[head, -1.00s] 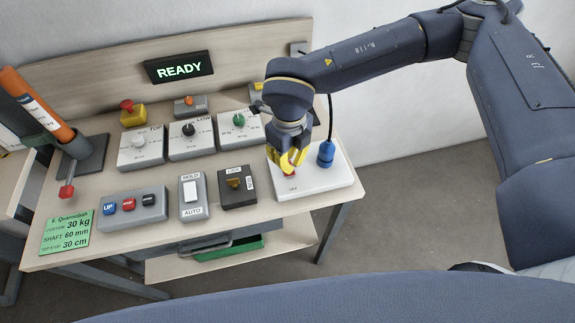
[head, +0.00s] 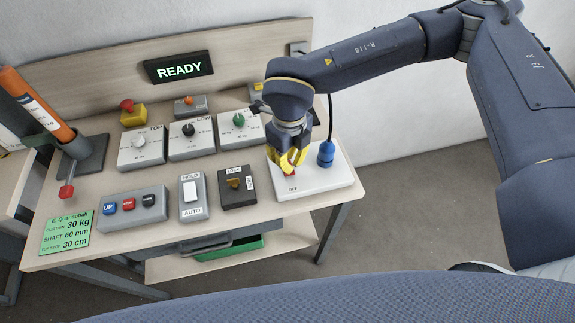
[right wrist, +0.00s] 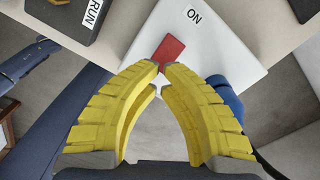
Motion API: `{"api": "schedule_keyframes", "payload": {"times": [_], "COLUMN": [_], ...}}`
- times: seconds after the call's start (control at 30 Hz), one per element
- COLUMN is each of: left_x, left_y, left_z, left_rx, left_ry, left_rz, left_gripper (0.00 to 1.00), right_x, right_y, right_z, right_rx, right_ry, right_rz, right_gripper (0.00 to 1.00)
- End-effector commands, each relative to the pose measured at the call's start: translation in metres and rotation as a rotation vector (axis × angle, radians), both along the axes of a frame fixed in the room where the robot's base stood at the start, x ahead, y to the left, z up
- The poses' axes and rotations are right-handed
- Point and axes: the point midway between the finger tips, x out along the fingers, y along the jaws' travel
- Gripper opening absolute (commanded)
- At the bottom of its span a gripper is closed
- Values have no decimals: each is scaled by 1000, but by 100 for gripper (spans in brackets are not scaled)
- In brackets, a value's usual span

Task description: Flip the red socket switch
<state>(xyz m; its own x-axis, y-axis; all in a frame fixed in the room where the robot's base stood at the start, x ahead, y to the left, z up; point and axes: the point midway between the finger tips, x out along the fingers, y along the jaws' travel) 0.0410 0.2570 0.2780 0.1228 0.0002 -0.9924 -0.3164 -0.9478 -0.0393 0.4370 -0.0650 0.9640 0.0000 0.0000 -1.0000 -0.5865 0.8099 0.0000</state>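The red socket switch (head: 291,170) sits on a white plate (head: 320,184) with a label reading "OFF" on its near side. The right wrist view shows the switch (right wrist: 169,50) and the plate (right wrist: 215,62) with an "ON" label. My right gripper (head: 288,164), with yellow fingers, is at the switch and partly hides it in the head view. In the right wrist view the right gripper (right wrist: 159,68) has its fingertips drawn together, nearly meeting, at the switch's edge. I cannot tell if they touch it. Nothing is seen between the fingers. My left gripper is not in view.
A blue plug (head: 326,154) with a cable stands on the plate, right of the gripper. A black lock box (head: 238,199), a hold/auto rocker box (head: 192,208) and dial boxes (head: 191,140) stand to the left. A lit "READY" display (head: 179,67) is behind.

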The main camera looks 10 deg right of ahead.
Motion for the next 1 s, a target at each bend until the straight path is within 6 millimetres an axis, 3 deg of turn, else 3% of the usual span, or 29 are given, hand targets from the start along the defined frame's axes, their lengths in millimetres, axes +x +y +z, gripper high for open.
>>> {"api": "schedule_keyframes", "payload": {"times": [1.0], "left_x": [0], "left_y": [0], "left_z": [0], "left_rx": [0], "left_ry": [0], "left_rz": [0], "left_gripper": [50], "right_x": [0], "right_y": [0], "right_z": [-8], "right_rx": [0], "right_ry": [0], "right_rz": [0], "right_gripper": [0]}}
